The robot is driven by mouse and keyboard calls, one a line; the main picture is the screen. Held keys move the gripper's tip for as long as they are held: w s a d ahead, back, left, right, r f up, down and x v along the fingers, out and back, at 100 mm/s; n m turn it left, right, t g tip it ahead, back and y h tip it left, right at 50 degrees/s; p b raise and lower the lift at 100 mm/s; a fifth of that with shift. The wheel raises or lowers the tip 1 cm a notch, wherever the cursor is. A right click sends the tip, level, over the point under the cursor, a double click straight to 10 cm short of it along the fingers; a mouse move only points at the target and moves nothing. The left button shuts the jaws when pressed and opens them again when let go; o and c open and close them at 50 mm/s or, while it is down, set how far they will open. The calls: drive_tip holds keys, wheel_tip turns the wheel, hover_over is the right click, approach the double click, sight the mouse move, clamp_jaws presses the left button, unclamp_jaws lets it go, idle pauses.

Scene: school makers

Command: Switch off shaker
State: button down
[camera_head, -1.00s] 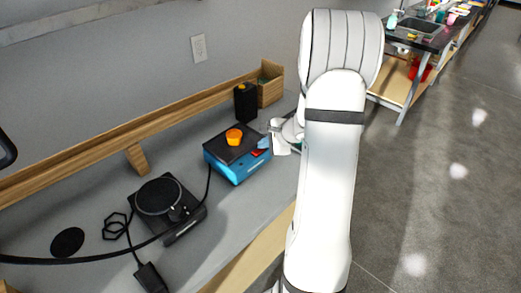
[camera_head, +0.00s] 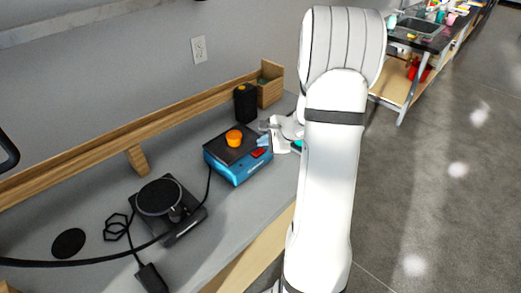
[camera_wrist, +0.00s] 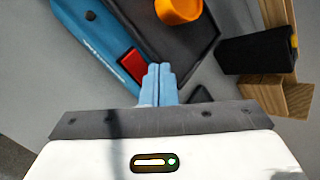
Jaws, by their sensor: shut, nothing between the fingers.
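The shaker (camera_head: 238,166) is a blue box with a dark top plate, standing on the grey bench in the head view. An orange cup (camera_head: 234,138) sits on its plate. A red switch (camera_head: 259,153) is on its front face; it also shows in the wrist view (camera_wrist: 132,61). My gripper (camera_head: 263,141) is shut and empty, with its blue fingers together. In the wrist view its fingertips (camera_wrist: 160,68) are just right of the red switch and close to the shaker's edge. I cannot tell whether they touch it.
A black hotplate-like device (camera_head: 163,200) with a cable is at the left. A wooden rail (camera_head: 80,176) runs along the wall. The bench between the devices is mostly clear.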

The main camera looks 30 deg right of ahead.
drive_tip(key=r+p, duration=0.2)
drive_tip(key=r, duration=0.1)
drive_tip(key=r+p, duration=0.1)
drive_tip(key=r, duration=0.1)
drive_tip(key=shift+s+a, duration=0.1)
drive_tip(key=shift+a, duration=0.2)
